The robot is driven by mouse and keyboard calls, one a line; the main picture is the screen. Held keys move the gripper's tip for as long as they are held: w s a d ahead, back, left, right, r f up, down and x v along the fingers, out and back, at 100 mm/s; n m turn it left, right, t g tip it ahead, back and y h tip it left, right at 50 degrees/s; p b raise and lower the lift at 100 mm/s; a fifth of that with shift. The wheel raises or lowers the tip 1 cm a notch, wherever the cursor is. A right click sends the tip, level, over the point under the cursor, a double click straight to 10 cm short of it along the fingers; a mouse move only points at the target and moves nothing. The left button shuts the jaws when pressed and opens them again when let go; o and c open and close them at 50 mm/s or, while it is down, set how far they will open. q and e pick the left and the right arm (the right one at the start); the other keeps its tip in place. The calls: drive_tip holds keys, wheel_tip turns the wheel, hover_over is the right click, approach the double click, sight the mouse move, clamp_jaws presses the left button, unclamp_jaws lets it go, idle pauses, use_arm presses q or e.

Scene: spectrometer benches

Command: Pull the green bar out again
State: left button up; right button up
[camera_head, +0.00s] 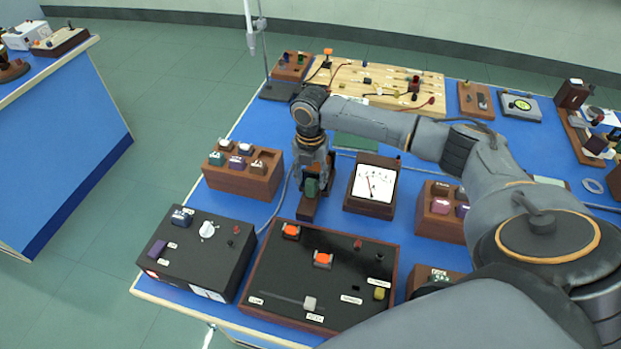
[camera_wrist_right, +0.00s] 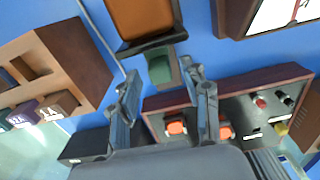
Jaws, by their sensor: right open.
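A small green bar (camera_head: 312,187) shows at a narrow brown block (camera_head: 308,208) on the blue bench, left of the meter. In the right wrist view, the green bar (camera_wrist_right: 160,68) is beside the orange-brown face of the block (camera_wrist_right: 145,20). How far it sits in the block cannot be told. My right gripper (camera_head: 313,177) reaches down over it from above. In the wrist view my right gripper (camera_wrist_right: 160,75) is open, with one finger on each side of the green bar. I see no clear contact. My left gripper is not in view.
A needle meter (camera_head: 372,187) stands close on the right. A brown block of labelled keys (camera_head: 242,174) is on the left. A black panel with orange buttons (camera_head: 330,263) and a black box with a white knob (camera_head: 190,255) stand in front. A pegged wooden board (camera_head: 375,85) lies behind.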

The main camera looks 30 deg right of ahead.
drive_tip(key=shift+f, duration=0.9)
drive_tip(key=shift+c, duration=0.2)
clamp_jaws()
drive_tip(key=shift+s+a+r+p, duration=0.1)
drive_tip(key=shift+p, duration=0.2)
drive_tip(key=s+a+p, duration=0.3)
drive_tip(key=p, duration=0.1)
drive_tip(key=shift+a+r, duration=0.1)
drive_tip(key=shift+a, duration=0.3)
drive_tip(key=shift+f, duration=0.3)
